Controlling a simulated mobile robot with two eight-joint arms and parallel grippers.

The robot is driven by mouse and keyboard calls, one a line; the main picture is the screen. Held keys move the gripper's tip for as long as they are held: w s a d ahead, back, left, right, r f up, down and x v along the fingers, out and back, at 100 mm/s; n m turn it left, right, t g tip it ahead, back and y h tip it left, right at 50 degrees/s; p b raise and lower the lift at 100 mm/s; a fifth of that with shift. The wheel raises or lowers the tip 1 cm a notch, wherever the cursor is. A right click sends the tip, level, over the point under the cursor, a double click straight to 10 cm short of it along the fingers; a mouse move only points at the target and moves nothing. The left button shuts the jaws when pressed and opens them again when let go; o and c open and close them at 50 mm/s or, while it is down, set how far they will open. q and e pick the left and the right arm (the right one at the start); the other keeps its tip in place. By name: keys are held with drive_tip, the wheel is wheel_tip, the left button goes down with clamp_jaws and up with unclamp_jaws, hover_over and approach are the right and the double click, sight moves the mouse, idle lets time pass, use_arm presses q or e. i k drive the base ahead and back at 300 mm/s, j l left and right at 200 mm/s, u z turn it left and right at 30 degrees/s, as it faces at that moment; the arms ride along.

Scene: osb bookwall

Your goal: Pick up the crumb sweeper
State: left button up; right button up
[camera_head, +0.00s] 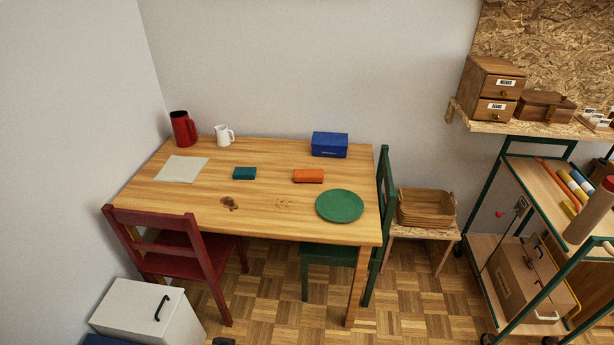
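Two small blocks lie on the wooden table (250,212): a teal one (244,173) near the middle and an orange one (308,176) to its right. Either could be the crumb sweeper; I cannot tell which from their shape. Crumbs (283,204) are scattered in front of the orange block, and a dark stain or knot (229,204) is to their left. Neither of my grippers can be made out in the head view, and nothing touches the two blocks.
On the table are a green plate (339,206), blue box (329,145), red jug (183,129), white pitcher (224,134) and pale sheet (181,169). A red chair (180,250) and green chair (384,205) flank it. A trolley (502,180) stands right.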

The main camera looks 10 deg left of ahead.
sight(301, 175)
drive_tip(key=z, duration=0.55)
drive_tip(key=i+j+z, duration=0.45)
drive_tip(key=j, duration=0.2)
drive_tip(key=j+z, duration=0.25)
drive_tip(key=i+j, duration=0.45)
drive_tip(key=j, duration=0.15)
drive_tip(key=i+j+z, duration=0.1)
drive_tip(key=i+j, duration=0.35)
drive_tip(key=j, duration=0.15)
